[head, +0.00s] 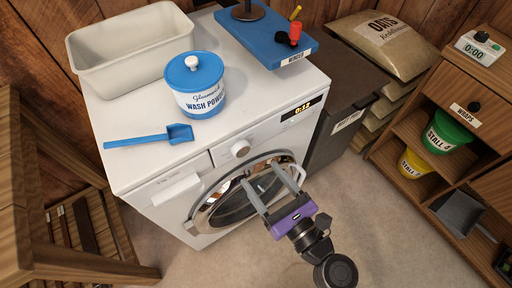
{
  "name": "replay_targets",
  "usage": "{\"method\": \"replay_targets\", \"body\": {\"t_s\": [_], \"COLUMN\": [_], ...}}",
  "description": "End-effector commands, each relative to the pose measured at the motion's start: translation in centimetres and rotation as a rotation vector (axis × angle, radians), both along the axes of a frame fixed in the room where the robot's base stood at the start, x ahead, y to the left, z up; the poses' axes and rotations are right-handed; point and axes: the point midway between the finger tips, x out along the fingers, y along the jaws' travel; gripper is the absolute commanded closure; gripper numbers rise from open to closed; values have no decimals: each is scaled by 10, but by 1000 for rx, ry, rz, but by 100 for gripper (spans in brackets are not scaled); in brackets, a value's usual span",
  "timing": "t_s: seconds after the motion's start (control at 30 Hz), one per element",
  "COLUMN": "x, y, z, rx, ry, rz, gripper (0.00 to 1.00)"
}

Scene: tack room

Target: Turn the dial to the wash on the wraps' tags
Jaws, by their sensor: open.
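The white washing machine (150,160) stands in the middle of the head view. Its round white dial (240,148) sits on the front panel, left of a small lit display (295,112) that seems to read 0:12. The dial's markings are too small to read. My gripper (272,176) is open and empty in front of the round door (226,208), below and right of the dial, apart from it. No wraps or tags show; a drawer (462,96) at the right carries a label reading WRAPS (462,112).
On the washer are a cream tub (125,75), a blue and white wash powder pot (197,100), a blue scoop (150,137) and a blue board (268,45). A dark cabinet (325,140) stands close at right. Bare floor (380,220) lies in front.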

Motion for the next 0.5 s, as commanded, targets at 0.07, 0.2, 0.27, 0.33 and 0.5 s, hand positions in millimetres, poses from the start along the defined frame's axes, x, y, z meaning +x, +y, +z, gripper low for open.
{"method": "replay_targets", "body": {"t_s": [0.07, 0.2, 0.27, 0.33, 0.5], "x": [0, 2, 7, 14, 36], "y": [0, 2, 5, 10, 25], "z": [0, 1, 1, 2, 3], "rx": [-35, -61, -63, -61, -59], "ry": [-23, -41, -43, -44, -43], "rz": [2, 2, 2, 2, 2], "gripper": [32, 32, 32, 32, 32]}}
